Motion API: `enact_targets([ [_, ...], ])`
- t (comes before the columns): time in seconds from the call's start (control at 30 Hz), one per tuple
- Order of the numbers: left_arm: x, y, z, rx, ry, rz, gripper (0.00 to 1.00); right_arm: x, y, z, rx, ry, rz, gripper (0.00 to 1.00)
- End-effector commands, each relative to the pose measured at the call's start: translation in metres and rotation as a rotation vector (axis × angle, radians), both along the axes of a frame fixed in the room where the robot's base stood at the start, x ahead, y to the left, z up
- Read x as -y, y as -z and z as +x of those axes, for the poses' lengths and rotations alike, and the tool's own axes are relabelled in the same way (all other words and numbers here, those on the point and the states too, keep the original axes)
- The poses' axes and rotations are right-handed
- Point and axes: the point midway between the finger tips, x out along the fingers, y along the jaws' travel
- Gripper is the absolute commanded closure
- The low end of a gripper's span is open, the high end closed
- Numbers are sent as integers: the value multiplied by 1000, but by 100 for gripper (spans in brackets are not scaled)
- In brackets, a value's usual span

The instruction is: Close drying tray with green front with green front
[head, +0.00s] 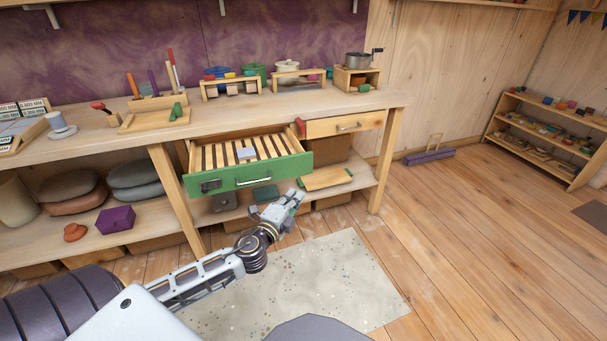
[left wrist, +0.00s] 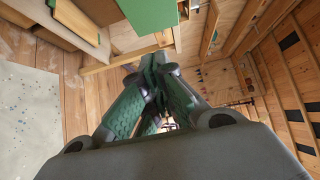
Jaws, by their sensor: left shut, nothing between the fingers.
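The drying tray with the green front (head: 250,177) is a slatted drawer pulled out from under the workbench in the head view. A metal handle (head: 253,181) sits on its front, and a small grey block (head: 246,154) lies on its slats. My left gripper (head: 297,195) is shut and empty, just in front of and below the right end of the green front. I cannot tell whether it touches it. In the left wrist view the shut fingers (left wrist: 155,120) point toward the bench, with the green panel (left wrist: 150,14) above them. My right gripper is not in view.
A second drawer with a wooden front (head: 342,125) is beside the tray at right. The workbench top (head: 225,112) holds racks, pots and a grinder. A lower shelf (head: 150,228) carries cushions and a purple box. A speckled mat (head: 320,280) lies on the floor.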

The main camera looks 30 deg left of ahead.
Motion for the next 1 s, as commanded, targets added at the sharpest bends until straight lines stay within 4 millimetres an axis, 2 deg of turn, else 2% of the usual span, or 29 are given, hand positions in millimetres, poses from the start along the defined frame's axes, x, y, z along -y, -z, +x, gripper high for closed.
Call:
enact_targets([
  [1.0,-5,0,56,1,0,1,100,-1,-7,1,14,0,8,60],
])
